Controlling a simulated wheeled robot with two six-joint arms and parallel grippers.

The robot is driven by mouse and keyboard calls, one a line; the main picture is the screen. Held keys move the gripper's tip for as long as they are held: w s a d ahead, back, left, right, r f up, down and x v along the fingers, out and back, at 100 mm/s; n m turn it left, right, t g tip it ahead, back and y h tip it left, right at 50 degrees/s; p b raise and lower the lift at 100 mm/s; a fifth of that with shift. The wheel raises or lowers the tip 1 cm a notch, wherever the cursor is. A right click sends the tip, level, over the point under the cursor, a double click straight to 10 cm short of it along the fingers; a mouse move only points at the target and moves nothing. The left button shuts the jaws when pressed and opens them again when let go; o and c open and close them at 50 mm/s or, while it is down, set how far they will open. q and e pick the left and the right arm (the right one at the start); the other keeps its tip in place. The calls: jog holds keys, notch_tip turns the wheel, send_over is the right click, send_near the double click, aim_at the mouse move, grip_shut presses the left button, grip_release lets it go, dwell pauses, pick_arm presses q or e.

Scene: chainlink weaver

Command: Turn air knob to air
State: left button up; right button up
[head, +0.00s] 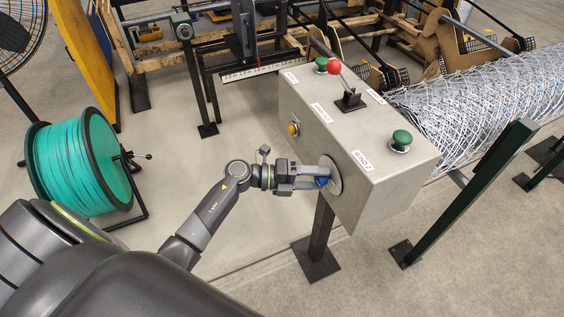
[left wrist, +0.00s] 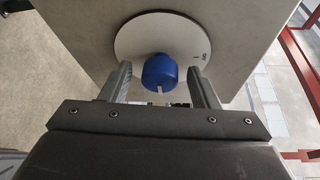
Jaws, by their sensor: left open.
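The air knob (left wrist: 160,71) is blue with a white pointer mark and sits on a round pale dial plate (left wrist: 187,36) on the side of the grey control box (head: 382,195). In the head view the knob (head: 323,181) is partly hidden by my left gripper (head: 318,178). My left gripper is open, with one finger on each side of the knob in the left wrist view (left wrist: 163,88). Gaps show between the fingers and the knob. The small labels on the dial are too small to read. My right gripper is out of view.
The box top carries a red-knobbed lever (head: 334,68) and green buttons (head: 401,140); a yellow button (head: 293,129) is on its side. A teal wire spool (head: 82,162) stands left. A chain-link roll (head: 490,100) lies behind the box. The floor between spool and box is clear.

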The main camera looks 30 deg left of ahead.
pick_arm(q)
jog(key=b+v, duration=0.4)
jog(key=v, duration=1.3)
jog(key=shift+a, duration=0.15)
jog(key=shift+s, duration=0.1)
